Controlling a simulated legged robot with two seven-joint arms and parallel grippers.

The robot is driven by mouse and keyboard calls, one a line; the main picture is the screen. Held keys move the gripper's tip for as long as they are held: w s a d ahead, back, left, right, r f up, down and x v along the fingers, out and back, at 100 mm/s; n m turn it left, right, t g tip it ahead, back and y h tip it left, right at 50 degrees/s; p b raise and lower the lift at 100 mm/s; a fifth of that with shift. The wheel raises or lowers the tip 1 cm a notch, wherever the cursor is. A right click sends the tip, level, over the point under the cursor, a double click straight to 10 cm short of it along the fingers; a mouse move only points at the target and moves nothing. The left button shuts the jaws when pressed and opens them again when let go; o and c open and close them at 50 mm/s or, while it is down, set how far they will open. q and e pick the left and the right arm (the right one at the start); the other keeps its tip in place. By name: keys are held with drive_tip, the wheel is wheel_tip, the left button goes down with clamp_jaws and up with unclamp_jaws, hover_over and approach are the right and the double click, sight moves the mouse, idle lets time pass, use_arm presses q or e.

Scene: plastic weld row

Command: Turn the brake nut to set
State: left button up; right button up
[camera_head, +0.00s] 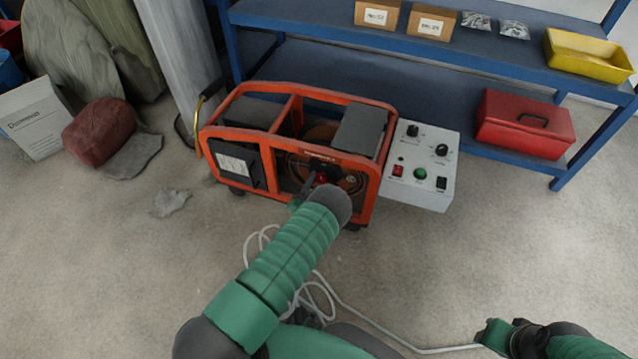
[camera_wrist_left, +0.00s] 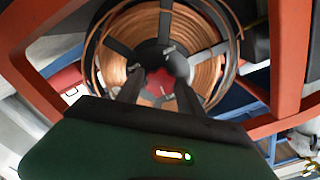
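The red brake nut (camera_wrist_left: 160,90) sits at the dark hub of a copper wire spool (camera_wrist_left: 112,52) inside an orange frame machine (camera_head: 283,132). In the head view a little red of the nut (camera_head: 322,177) shows past my left gripper (camera_head: 317,181). In the left wrist view the two dark fingers of my left gripper (camera_wrist_left: 159,92) stand apart, one on each side of the nut. Whether they touch it I cannot tell. My right gripper (camera_head: 497,335) is low at the right, away from the machine; its fingers are too unclear to judge.
A grey control box (camera_head: 425,190) with knobs and buttons stands right of the machine. A blue shelf (camera_head: 440,62) behind holds boxes, a yellow bin (camera_head: 588,55) and a red case (camera_head: 524,124). A white cable (camera_head: 365,322) lies on the floor.

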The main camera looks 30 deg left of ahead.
use_arm(q)
drive_tip(key=c, duration=0.9)
drive_tip(key=shift+o, duration=0.2)
drive_tip(key=shift+n+p, duration=0.5)
drive_tip(key=shift+p, duration=0.05)
drive_tip(key=o, duration=1.4)
drive_tip(key=shift+c, duration=0.2)
use_arm(e)
drive_tip(key=shift+r, duration=0.55)
use_arm(q)
drive_tip(key=shift+f, duration=0.1)
use_arm(e)
drive_tip(key=shift+s, duration=0.1)
